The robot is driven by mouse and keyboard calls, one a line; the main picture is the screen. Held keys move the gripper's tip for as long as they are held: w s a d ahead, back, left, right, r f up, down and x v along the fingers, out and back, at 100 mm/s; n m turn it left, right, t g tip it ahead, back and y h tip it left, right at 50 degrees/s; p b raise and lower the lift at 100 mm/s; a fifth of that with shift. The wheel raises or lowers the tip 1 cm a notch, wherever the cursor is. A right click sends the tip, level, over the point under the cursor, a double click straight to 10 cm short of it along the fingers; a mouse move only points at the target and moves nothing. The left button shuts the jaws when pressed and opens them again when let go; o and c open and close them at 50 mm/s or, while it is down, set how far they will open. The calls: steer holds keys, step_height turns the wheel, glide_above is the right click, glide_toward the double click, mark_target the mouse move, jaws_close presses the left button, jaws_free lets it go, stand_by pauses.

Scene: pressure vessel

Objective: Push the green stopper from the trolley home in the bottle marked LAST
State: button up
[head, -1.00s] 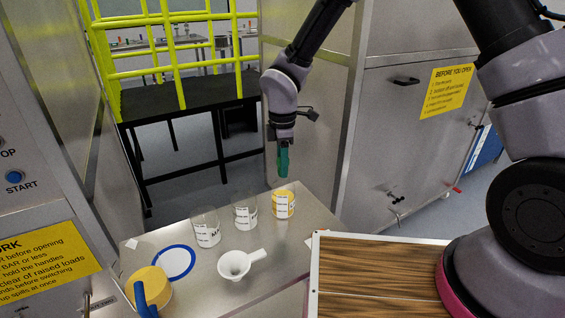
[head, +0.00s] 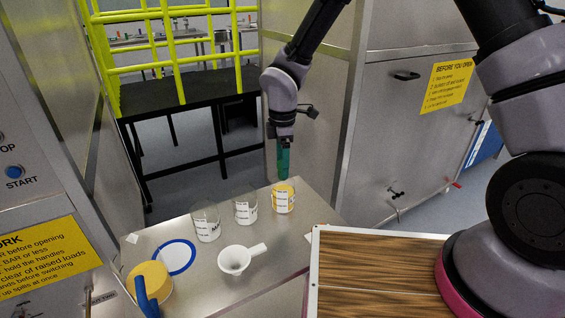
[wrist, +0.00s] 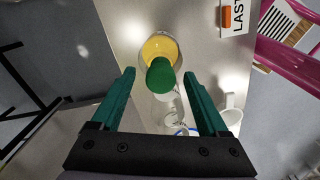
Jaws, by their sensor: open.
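A clear bottle with yellow contents and a white label (head: 284,203) stands upright on the steel bench; its label is too small to read. My gripper (head: 283,176) points down just above it. In the wrist view the teal fingers of my gripper (wrist: 159,74) are open, one on each side of the round green stopper (wrist: 160,76). The stopper overlaps the yellow bottle (wrist: 159,48); I cannot tell how deep it sits. In the head view the fingers hide the stopper. A LAST sign (wrist: 234,17) with an orange mark lies at the upper right.
Two clear labelled containers (head: 206,226) (head: 245,210) stand just left of the yellow bottle. A wood-topped surface (head: 380,275) is at right. Steel cabinets flank the bench.

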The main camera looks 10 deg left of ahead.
step_height(320, 180, up, 10)
steer(key=shift+r, duration=0.2)
stand_by(0.4)
